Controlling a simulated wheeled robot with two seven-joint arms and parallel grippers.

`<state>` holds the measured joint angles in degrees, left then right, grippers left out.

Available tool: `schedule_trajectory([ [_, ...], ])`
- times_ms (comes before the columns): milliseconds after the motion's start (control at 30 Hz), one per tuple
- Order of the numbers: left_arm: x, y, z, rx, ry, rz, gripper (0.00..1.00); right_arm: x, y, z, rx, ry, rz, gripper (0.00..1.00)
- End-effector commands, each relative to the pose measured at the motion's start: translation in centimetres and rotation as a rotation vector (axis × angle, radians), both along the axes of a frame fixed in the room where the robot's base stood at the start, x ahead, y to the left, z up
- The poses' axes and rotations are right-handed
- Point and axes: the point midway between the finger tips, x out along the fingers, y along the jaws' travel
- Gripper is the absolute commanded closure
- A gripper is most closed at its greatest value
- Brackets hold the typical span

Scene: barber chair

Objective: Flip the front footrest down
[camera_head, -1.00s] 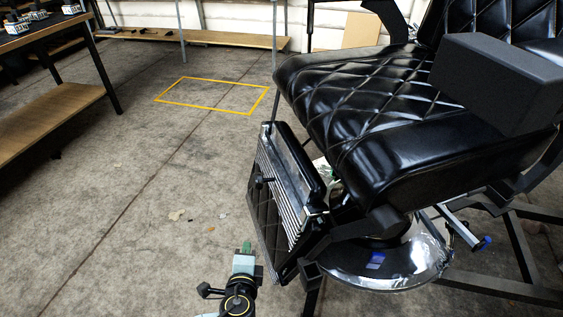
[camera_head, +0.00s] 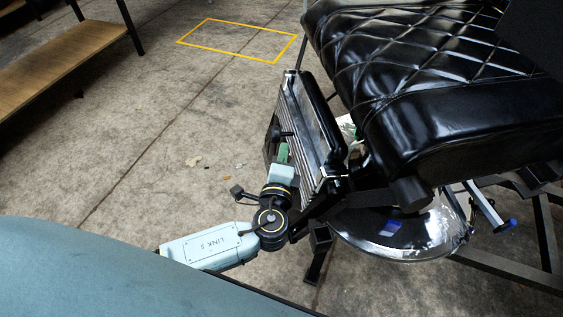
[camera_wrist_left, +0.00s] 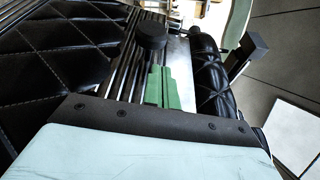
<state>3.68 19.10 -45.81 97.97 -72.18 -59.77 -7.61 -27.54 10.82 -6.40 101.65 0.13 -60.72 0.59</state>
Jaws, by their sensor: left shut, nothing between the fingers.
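The front footrest (camera_head: 318,150) hangs at the front of the black barber chair, steeply tilted, with a ribbed metal face and a black padded edge. A dark round knob stands out from its face; it shows in the left wrist view (camera_wrist_left: 151,35). My left gripper (camera_head: 283,152) is beside the ribbed face, just below the knob in the head view. Its green fingers (camera_wrist_left: 162,88) are shut and empty, pointing along the ribs toward the knob. I cannot tell whether they touch the panel. My arm hides part of the footrest's lower side. My right gripper is out of view.
The quilted black seat (camera_head: 430,90) overhangs the footrest on the right. A shiny round chair base (camera_head: 400,235) and dark frame bars (camera_head: 500,260) lie below. A wooden shelf table (camera_head: 60,70) stands at upper left.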

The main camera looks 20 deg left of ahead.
Motion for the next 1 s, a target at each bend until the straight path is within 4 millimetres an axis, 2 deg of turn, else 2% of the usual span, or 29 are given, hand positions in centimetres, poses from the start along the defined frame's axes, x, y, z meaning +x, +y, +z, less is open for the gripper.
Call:
schedule_trajectory([
  [100,2.2,0.6,-0.2,0.003,-0.003,0.0,1.0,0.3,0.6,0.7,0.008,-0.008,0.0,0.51],
  [333,4.6,1.2,-0.4,0.001,0.0,0.001,1.0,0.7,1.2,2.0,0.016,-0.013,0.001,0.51],
  [933,5.0,1.2,-0.5,-0.011,-0.005,-0.007,1.0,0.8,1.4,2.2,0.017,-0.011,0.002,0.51],
  [1000,4.9,1.1,-0.5,-0.021,-0.011,-0.013,1.0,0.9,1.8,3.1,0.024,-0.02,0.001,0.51],
])
